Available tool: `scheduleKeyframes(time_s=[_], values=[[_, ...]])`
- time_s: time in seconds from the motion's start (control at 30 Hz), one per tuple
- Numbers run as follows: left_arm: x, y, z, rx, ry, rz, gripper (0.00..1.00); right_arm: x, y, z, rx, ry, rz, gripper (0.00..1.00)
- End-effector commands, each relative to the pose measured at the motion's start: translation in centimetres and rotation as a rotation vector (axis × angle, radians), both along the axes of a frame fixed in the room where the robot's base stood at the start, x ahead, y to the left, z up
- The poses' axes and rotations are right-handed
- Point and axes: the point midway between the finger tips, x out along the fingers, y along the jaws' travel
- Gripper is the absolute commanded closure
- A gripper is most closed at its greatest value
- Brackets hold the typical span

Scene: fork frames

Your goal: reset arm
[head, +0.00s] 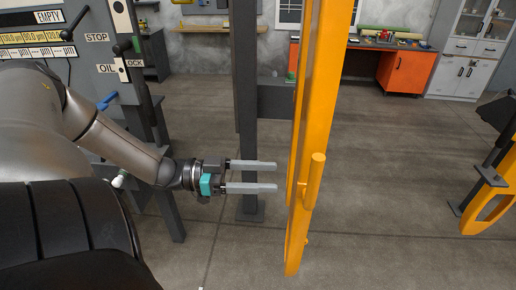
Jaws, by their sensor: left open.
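My left arm comes in from the left, and its gripper (252,176) is open, with two grey parallel fingers pointing right. Nothing is between the fingers. The fingertips end a little to the left of a tall yellow upright frame (310,120) in the picture, with a visible gap. A short yellow handle (312,178) sticks out from that frame. My right gripper is not in view.
A grey machine panel (95,55) with levers and STOP and OIL labels stands at the left. A dark post (245,100) rises behind the gripper. An orange cabinet (410,72) and a white cupboard (470,50) stand at the back. Bare floor (390,190) lies to the right.

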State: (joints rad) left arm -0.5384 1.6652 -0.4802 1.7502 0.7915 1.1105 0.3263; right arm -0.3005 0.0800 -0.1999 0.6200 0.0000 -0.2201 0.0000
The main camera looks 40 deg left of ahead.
Motion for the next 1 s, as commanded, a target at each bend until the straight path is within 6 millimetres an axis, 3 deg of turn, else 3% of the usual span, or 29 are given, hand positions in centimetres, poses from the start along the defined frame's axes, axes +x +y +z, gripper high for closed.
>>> scheduleKeyframes(time_s=[0.77, 0.87, 0.97, 1.0], values=[[-0.6, 0.7, 0.0, 0.001, -0.001, 0.002, 0.36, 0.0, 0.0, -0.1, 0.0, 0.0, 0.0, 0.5], [-0.5, 1.1, -1.1, 0.013, -0.003, 0.019, 0.36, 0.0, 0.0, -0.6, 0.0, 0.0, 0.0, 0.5], [-0.1, 2.1, -4.3, 0.055, -0.004, 0.065, 0.36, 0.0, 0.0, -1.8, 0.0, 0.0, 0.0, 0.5], [0.0, 2.8, -6.2, 0.08, -0.001, 0.094, 0.36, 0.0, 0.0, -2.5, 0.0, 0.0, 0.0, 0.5]])
